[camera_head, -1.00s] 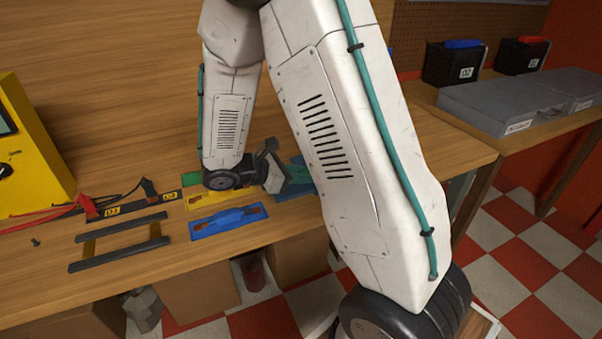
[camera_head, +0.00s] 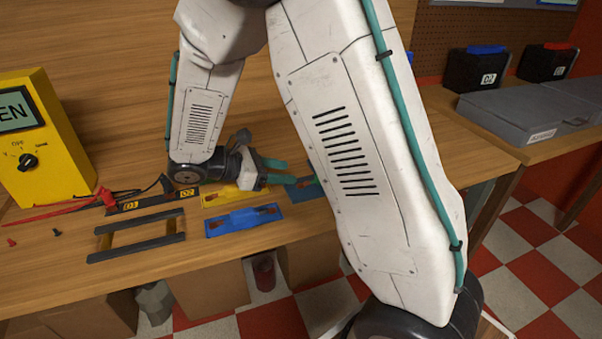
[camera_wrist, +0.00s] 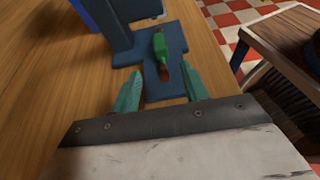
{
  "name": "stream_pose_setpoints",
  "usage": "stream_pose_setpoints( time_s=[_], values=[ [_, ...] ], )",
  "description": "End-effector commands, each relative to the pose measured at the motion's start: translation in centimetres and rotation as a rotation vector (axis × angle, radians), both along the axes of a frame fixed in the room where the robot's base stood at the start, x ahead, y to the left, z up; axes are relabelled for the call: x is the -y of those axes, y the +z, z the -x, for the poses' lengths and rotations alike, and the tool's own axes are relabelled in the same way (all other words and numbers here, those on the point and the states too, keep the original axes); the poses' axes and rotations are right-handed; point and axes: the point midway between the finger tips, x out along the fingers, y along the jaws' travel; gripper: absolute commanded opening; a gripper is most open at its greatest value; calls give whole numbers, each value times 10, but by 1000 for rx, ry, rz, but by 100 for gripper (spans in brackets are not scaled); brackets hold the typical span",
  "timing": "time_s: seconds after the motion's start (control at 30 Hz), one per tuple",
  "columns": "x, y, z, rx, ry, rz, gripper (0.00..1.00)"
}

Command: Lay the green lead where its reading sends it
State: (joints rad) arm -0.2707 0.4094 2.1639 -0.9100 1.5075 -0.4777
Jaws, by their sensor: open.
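The green lead (camera_wrist: 172,44) lies on a dark blue plate (camera_wrist: 132,56) in the wrist view, with a copper-brown end towards me. In the head view the same plate (camera_head: 297,193) shows partly behind my arm. My gripper (camera_wrist: 160,88) is open and empty. Its teal fingers point towards the lead, which lies just past the fingertips, roughly between their lines. In the head view my gripper (camera_head: 288,171) is over the bench beside that plate. The yellow meter (camera_head: 62,150) shows "EN" on its screen; the left of the screen is cut off.
A yellow plate (camera_head: 212,200) and a blue plate (camera_head: 215,228) lie left of the dark blue one. A black rack (camera_head: 137,248) and a block marked D1 and D2 (camera_head: 150,200) lie further left. A dark upright block (camera_wrist: 110,22) rises near the lead.

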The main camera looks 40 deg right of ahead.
Motion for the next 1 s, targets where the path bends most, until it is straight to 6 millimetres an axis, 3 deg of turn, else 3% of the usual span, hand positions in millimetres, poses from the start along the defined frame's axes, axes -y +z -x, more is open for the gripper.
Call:
stream_pose_setpoints(
  time_s=[0.2, 0.37, 0.7, 1.0],
  values=[
    [-16, 10, -3, 11, -9, -7, 45],
    [-11, 33, 20, 114, -106, -79, 45],
    [-9, 90, 119, 543, -516, -379, 45],
    [-34, 113, 191, 905, -881, -650, 45]
  ],
)
